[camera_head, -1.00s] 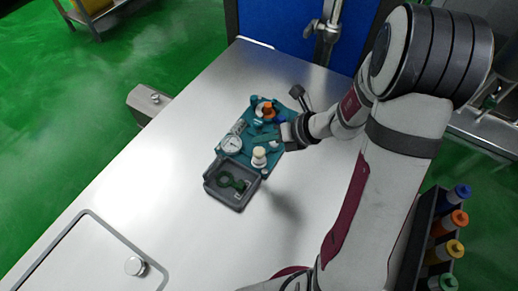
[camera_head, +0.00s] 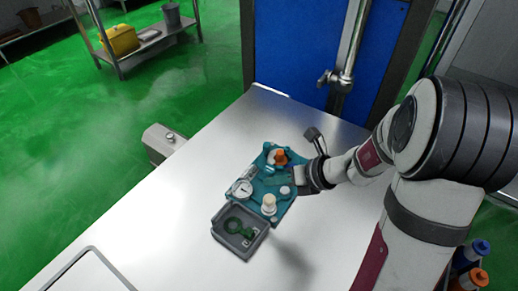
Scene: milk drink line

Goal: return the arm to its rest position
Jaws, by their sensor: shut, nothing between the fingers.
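My arm comes in from the right side of the head view. My gripper (camera_head: 298,178) is shut and empty, at the right edge of a teal fixture (camera_head: 262,187) on the steel table. It overlaps the fixture in the picture; I cannot tell whether it touches it. The fixture carries a round white dial gauge (camera_head: 241,189), an orange-topped part (camera_head: 280,157) and a cream-topped post (camera_head: 269,203). The fingertips are small and partly lost against the fixture.
A grey tray (camera_head: 221,236) holding a dark green part (camera_head: 237,228) adjoins the fixture's front. Bottles (camera_head: 470,253) stand at lower right. A blue panel (camera_head: 290,45) and metal post (camera_head: 346,55) rise behind the table. The table's left part (camera_head: 165,220) is largely clear.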

